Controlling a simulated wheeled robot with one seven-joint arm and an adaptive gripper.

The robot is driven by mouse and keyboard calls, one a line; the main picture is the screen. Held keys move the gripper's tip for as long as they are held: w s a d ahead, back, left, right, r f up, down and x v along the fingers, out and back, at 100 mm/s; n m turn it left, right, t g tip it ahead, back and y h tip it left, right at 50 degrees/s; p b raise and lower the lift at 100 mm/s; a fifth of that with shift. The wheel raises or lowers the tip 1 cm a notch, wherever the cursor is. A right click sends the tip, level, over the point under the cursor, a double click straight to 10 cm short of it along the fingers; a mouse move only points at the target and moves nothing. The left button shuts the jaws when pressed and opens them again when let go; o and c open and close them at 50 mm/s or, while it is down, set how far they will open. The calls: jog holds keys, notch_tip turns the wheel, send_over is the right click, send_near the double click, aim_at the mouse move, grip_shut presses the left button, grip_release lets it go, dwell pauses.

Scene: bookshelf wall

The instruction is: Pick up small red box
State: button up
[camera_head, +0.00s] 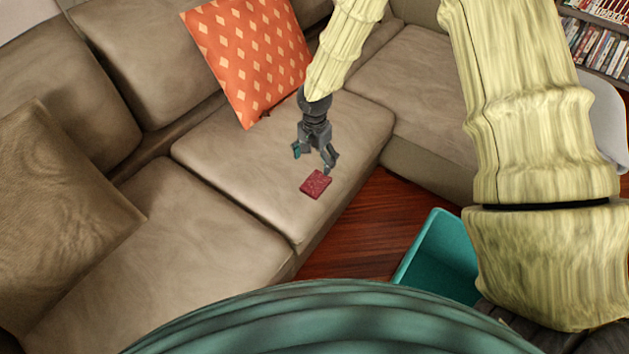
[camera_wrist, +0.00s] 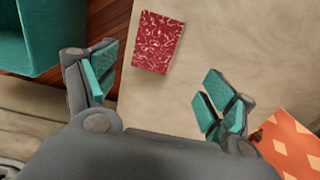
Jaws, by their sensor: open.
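The small red box (camera_head: 316,184) lies flat on the beige sofa seat (camera_head: 215,150), near its front edge. In the wrist view the red box (camera_wrist: 157,42) shows a pale swirling pattern and sits ahead of the fingers, nearer the left one. My gripper (camera_head: 313,162) is open and empty above the seat, just behind the box in the head view. In the wrist view my gripper (camera_wrist: 158,92) has its teal finger pads spread wide, with bare seat between them.
An orange patterned cushion (camera_head: 248,55) leans on the sofa back behind my gripper. It also shows at the wrist view's lower right (camera_wrist: 290,145). A teal bin (camera_head: 440,255) stands on the wooden floor (camera_head: 365,225) in front of the sofa. The seat around the box is clear.

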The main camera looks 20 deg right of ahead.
aim_at(318, 180)
jog(key=f, duration=0.5)
jog(key=d+f, duration=0.1)
jog(key=f, duration=0.2)
jog(key=shift+s+b, duration=0.25)
jog(key=shift+b, duration=0.05)
jog(key=shift+f, duration=0.75)
jog(key=c, duration=1.1)
